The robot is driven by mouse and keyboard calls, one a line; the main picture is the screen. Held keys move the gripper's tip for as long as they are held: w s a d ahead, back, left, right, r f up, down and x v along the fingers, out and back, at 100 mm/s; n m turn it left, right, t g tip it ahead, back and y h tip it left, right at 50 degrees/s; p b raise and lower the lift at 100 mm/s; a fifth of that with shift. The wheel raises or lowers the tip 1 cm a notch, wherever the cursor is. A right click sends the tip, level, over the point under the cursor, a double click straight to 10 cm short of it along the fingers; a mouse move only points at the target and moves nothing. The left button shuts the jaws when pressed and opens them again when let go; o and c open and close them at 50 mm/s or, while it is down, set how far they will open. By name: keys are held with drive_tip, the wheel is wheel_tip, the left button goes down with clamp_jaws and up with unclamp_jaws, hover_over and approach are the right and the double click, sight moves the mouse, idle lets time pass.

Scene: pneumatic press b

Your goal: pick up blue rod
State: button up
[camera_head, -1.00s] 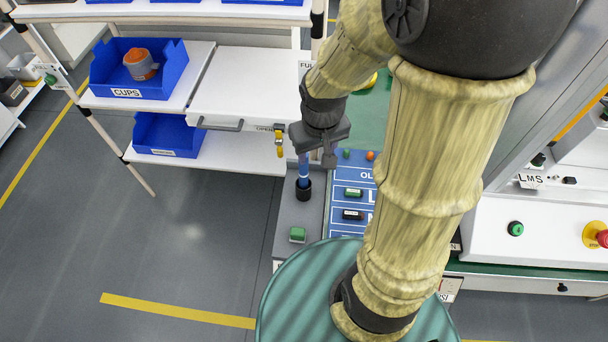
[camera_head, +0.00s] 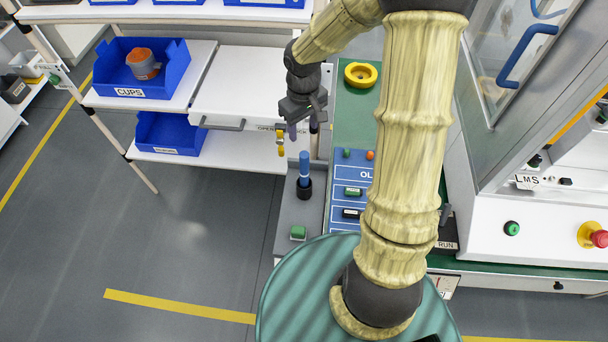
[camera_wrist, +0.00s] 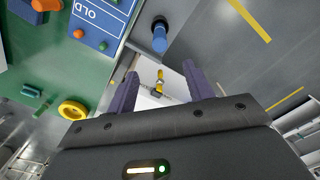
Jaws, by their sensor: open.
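The blue rod (camera_head: 304,168) stands upright in a black round holder (camera_head: 304,188) on the grey strip beside the blue panel. In the wrist view the blue rod (camera_wrist: 160,40) shows beyond the fingertips, with its black holder (camera_wrist: 160,22) above it in the picture. My gripper (camera_head: 302,128) is behind and above the rod in the head view, apart from it. In the wrist view my gripper (camera_wrist: 160,70) has its two purple fingers spread, with nothing held between them. The rod is outside the fingers.
A yellow handle (camera_head: 281,140) hangs by the white drawer, left of my gripper. A yellow ring-shaped part (camera_head: 361,75) sits on the green surface. The blue panel (camera_head: 345,220) with buttons is right of the rod. Blue bins (camera_head: 130,90) stand on the left shelves.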

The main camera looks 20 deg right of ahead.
sight(304, 154)
wheel_tip(304, 154, down, 11)
drive_tip(key=shift+f, duration=0.1)
idle(0.4)
drive_tip(key=shift+s+d+f+p, duration=0.1)
drive_tip(key=shift+f+p, duration=0.1)
drive_tip(key=shift+f, duration=1.1)
drive_tip(key=shift+s+f+p, duration=0.1)
drive_tip(key=shift+f+p, duration=0.05)
drive_tip(key=shift+f, duration=1.1)
clamp_jaws()
